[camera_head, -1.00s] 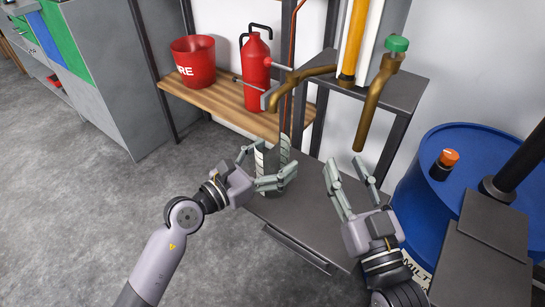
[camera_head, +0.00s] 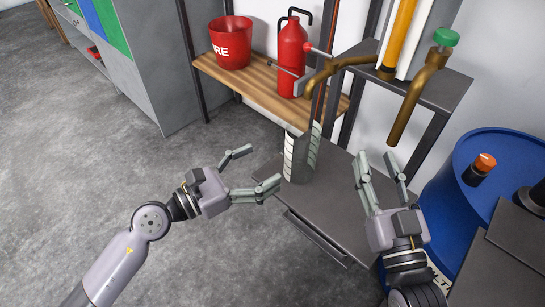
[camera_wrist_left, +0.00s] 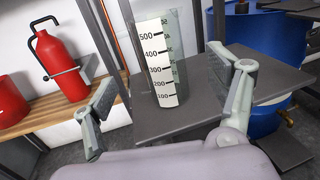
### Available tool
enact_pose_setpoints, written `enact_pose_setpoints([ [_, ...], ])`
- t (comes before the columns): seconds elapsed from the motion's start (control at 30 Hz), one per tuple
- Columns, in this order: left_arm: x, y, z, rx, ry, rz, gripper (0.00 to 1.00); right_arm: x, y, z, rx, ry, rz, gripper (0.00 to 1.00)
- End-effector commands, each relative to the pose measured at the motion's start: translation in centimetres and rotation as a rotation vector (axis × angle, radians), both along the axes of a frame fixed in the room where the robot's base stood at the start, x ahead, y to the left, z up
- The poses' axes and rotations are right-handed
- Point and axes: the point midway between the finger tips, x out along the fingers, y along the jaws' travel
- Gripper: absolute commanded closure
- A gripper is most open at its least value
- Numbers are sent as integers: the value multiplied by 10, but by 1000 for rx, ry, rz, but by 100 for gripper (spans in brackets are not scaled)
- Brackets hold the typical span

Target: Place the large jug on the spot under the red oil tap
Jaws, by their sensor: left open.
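A clear measuring jug with a white number scale (camera_head: 301,157) stands upright on a dark grey table (camera_head: 330,212), below the left brass pipe (camera_head: 325,73). It also shows in the left wrist view (camera_wrist_left: 156,62), ahead of and between the left fingers. My left gripper (camera_head: 258,168) is open and empty, to the left of the jug and apart from it. My right gripper (camera_head: 378,163) is open and empty, over the table to the jug's right. A second brass pipe has a green tap knob (camera_head: 446,37). I cannot make out a red tap knob.
A wooden shelf (camera_head: 255,88) behind the table holds a red fire bucket (camera_head: 231,45) and a red extinguisher (camera_head: 291,60). A blue drum (camera_head: 452,190) stands at the right. Dark posts rise behind the table. The floor at the left is clear.

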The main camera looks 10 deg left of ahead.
Motion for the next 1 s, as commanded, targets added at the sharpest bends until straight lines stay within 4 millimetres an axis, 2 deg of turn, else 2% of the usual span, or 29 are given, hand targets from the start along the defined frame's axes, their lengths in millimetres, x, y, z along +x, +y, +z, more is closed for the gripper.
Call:
enact_pose_setpoints([
  [0.07, -5, 1, 4, -41, 18, -2, 20, 0, 0, 2, 4, -12, 1, 64],
  [0.17, -11, -3, 21, -221, 100, -6, 20, -1, 0, 3, 5, -17, 1, 64],
  [0.27, -19, -4, 50, -560, 265, -18, 20, -1, 0, 4, 5, -18, 1, 64],
  [0.33, -22, 2, 70, -855, 419, -34, 20, -1, 0, 4, 5, -17, 1, 64],
  [0.4, -23, 12, 84, -1157, 588, -59, 20, -1, 0, 3, 5, -17, 1, 64],
  [0.47, -23, 23, 91, -1410, 736, -86, 20, -1, 0, 3, 5, -17, 1, 64],
  [0.6, -22, 42, 89, -1953, 1083, -172, 20, -1, 0, 3, 5, -17, 0, 64],
  [0.7, -23, 47, 81, -2252, 1297, -243, 20, -1, 0, 3, 5, -17, 0, 64],
  [0.83, -25, 47, 72, -2496, 1494, -318, 20, -1, 0, 3, 5, -17, 0, 64],
  [1.0, -27, 45, 68, -2602, 1591, -358, 20, -1, 0, 3, 5, -17, 0, 64],
])
